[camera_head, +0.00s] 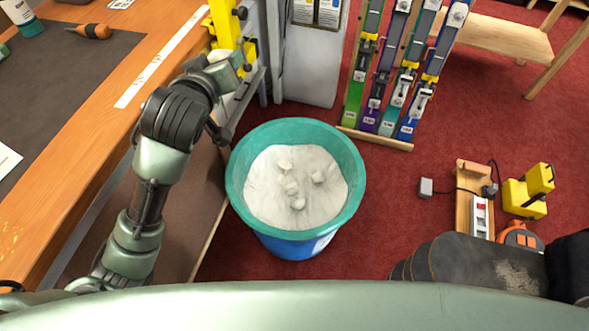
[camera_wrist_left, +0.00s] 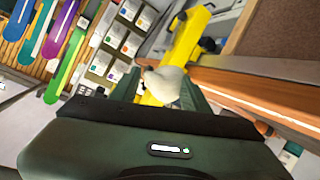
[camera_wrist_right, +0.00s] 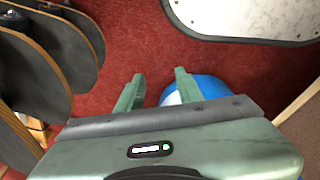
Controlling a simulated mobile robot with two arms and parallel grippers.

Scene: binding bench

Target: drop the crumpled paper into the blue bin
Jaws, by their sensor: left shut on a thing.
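A white crumpled paper (camera_wrist_left: 163,86) sits between the fingers of my left gripper (camera_wrist_left: 160,92), which is shut on it. In the head view my left gripper (camera_head: 228,66) is at the bench's right edge, above and behind the bin, up-left of its opening. The blue bin (camera_head: 292,245) stands on the floor with a teal rim and a pale lining; several whitish crumpled pieces lie inside. My right gripper (camera_wrist_right: 158,88) is open and empty in the right wrist view, with part of the blue bin (camera_wrist_right: 207,88) beyond it. The head view does not show my right gripper.
The wooden bench (camera_head: 107,95) runs along the left, with a screwdriver (camera_head: 90,31) on its dark mat. A yellow device (camera_head: 528,192) lies at right.

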